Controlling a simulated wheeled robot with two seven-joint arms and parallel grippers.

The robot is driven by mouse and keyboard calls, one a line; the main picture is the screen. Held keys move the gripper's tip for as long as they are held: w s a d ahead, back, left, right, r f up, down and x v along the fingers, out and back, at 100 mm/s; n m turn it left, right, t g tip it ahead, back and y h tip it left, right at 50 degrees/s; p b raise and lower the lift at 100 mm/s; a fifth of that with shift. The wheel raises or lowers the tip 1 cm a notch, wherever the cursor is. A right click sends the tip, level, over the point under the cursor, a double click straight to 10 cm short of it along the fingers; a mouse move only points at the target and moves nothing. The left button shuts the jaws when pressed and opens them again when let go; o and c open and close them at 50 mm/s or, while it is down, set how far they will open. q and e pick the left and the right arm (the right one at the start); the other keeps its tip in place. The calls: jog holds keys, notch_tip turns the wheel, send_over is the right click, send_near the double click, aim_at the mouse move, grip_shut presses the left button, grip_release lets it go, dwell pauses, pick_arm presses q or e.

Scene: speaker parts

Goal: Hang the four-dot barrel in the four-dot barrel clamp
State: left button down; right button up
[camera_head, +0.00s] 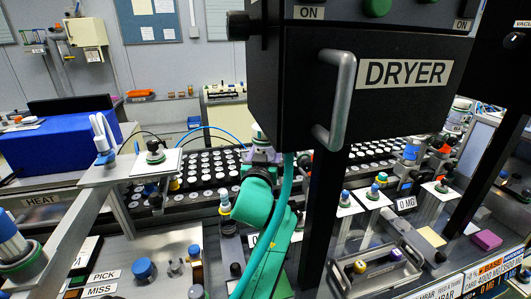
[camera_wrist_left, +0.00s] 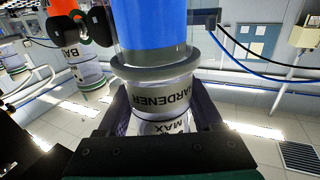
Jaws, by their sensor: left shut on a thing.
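In the left wrist view my left gripper (camera_wrist_left: 160,118) is shut on a barrel (camera_wrist_left: 165,92) with a clear body, a grey flange and a large blue part above it. Its label reads "HARDENER", with "MAX" lower down. The black fingers sit on both sides of the clear body, below the flange. No dots can be made out on it. In the head view my left gripper (camera_head: 258,172) is at the end of the teal arm, by the left edge of the dryer, which hides part of what it holds. I cannot identify the four-dot clamp. My right gripper does not show.
The black dryer box (camera_head: 365,85) and its post fill the middle of the head view. A rack of white-topped vials (camera_head: 205,170) lies behind the arm. A blue box (camera_head: 60,135) stands at left.

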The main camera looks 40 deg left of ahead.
pick_arm(q)
jog(key=shift+w+a+r+p, duration=0.1)
jog(key=shift+w+a+p, duration=0.05)
jog(key=shift+w+a, duration=0.4)
jog(key=shift+w+a+f+p, duration=0.1)
jog(key=shift+w+a, duration=0.2)
jog(key=shift+a, duration=0.4)
jog(key=shift+w+a+r+p, duration=0.1)
jog(key=shift+w+a+p, duration=0.05)
jog(key=shift+w+a, duration=0.4)
jog(key=shift+s, duration=0.1)
jog(key=shift+a, duration=0.15)
jog(key=shift+w+a, duration=0.85)
jog(key=shift+a, duration=0.3)
jog(key=shift+f, duration=0.35)
grip_release()
jog(key=shift+f, duration=0.1)
